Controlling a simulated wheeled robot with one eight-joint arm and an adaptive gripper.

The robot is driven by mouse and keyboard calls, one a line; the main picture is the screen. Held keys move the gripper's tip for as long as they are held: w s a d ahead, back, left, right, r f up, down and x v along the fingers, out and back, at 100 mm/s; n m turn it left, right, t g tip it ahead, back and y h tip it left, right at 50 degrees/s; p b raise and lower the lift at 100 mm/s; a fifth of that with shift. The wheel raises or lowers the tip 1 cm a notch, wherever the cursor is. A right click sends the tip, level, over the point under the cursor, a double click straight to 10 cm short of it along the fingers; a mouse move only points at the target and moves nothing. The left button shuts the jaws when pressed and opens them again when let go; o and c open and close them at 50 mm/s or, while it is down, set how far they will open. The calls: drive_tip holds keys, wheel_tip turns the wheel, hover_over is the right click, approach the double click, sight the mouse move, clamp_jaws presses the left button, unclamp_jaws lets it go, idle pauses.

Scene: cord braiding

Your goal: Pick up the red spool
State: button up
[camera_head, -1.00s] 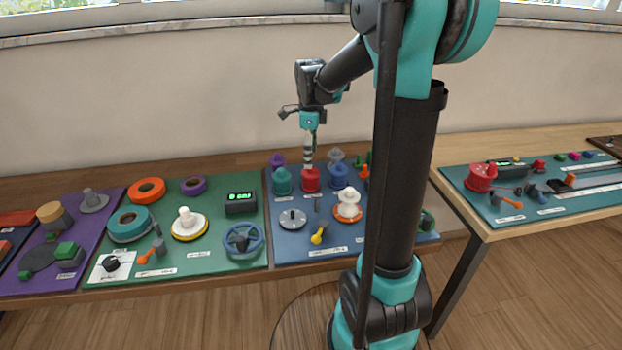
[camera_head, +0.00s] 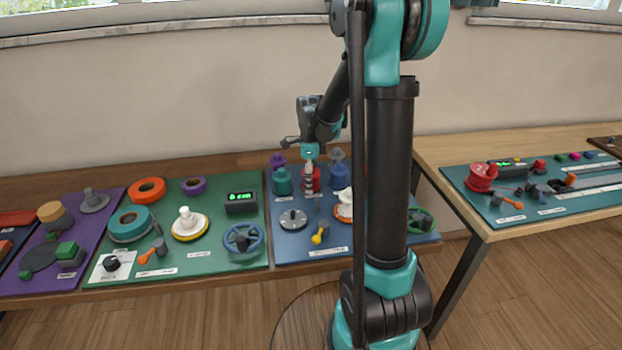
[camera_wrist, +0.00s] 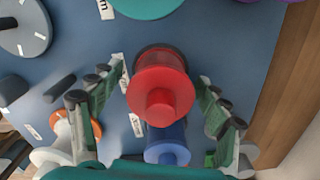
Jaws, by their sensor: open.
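The red spool (camera_head: 316,180) stands upright on the blue board (camera_head: 290,249), partly hidden behind my gripper (camera_head: 309,182) in the head view. In the wrist view the red spool (camera_wrist: 160,90) shows from above, with its round top and central knob. My gripper (camera_wrist: 160,112) is open, with one finger to the left and one to the right of the spool. The fingers look apart from it, and nothing is held. How far down the fingertips reach beside the spool is hard to tell.
A teal spool (camera_head: 282,182) and a blue spool (camera_wrist: 166,145) stand close on either side of the red one. A purple spool (camera_head: 278,162) is behind. A white spool on an orange base (camera_head: 344,205) is partly hidden by my arm.

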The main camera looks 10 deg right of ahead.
drive_tip(key=c, duration=1.2)
drive_tip(key=shift+r, duration=0.15)
